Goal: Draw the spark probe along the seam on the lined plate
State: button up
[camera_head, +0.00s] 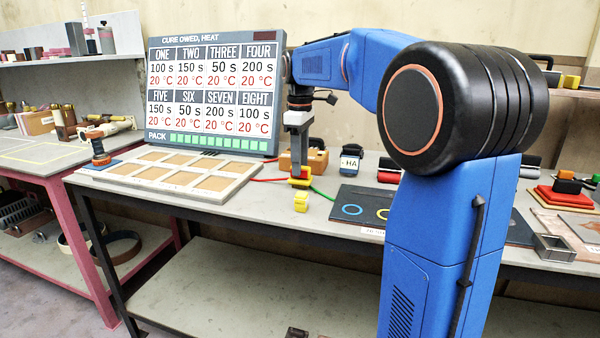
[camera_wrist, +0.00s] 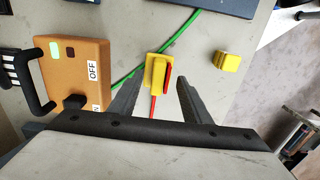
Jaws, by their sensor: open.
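My gripper (camera_head: 299,168) points down over the bench, open, with its fingers apart. In the wrist view the gripper (camera_wrist: 158,82) has a yellow piece with a red part (camera_wrist: 157,72) between and just beyond its fingertips, seemingly the spark probe; I cannot tell whether they touch. It also shows below the gripper in the head view (camera_head: 299,181). A red lead and a green lead (camera_wrist: 180,35) run near it. A dark plate (camera_head: 340,220) with a blue ring and a yellow ring lies to the right, partly hidden by my arm. I cannot make out a seam.
An orange box (camera_wrist: 93,88) marked OFF, with a black handle, stands left of the probe in the wrist view. A small yellow block (camera_head: 301,201) sits near the bench's front edge. A framed tray (camera_head: 232,190) and a cure board (camera_head: 215,140) are left.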

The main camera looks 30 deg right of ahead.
jog(key=shift+f, duration=0.6)
